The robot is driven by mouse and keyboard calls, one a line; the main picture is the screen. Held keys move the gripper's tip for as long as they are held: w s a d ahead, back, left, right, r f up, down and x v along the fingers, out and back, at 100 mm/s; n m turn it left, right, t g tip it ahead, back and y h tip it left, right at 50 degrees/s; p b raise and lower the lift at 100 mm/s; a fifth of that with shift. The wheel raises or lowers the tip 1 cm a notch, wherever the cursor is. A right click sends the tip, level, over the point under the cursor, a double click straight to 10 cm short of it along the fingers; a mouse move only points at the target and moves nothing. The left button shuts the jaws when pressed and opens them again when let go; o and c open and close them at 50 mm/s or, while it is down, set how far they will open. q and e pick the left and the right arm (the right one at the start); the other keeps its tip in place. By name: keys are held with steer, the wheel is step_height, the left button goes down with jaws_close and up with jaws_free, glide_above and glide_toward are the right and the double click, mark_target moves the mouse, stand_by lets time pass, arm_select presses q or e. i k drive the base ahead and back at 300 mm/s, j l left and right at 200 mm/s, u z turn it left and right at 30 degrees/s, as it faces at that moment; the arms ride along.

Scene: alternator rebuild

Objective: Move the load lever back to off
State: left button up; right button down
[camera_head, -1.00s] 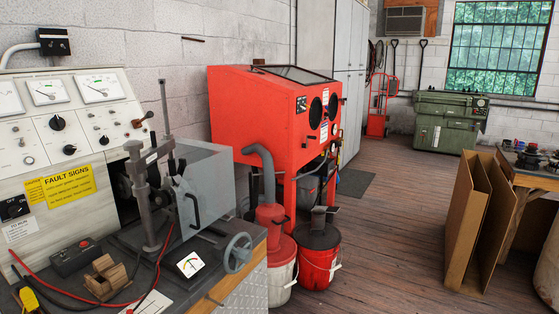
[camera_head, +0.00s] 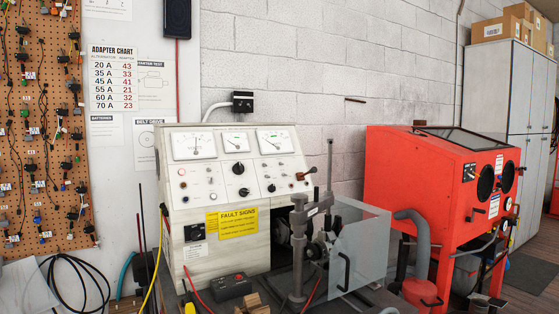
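The test bench's cream control panel (camera_head: 225,185) stands left of centre, with a row of three gauges on top and several dials below. At its right edge a short lever with a dark reddish-brown knob (camera_head: 307,173) sticks out to the right and slightly up; it looks like the load lever. Its marking is too small to read. A black knob switch (camera_head: 195,232) sits at the panel's lower left. Neither of my grippers is in view.
A grey clamp post (camera_head: 299,250) and a clear guard (camera_head: 360,245) stand in front of the panel's right side. A dark box with a red button (camera_head: 232,286) lies on the bench. A red blasting cabinet (camera_head: 415,180) stands at right, a pegboard (camera_head: 40,120) at left.

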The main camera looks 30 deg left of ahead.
mark_target(313, 169)
steer(key=u, duration=1.2)
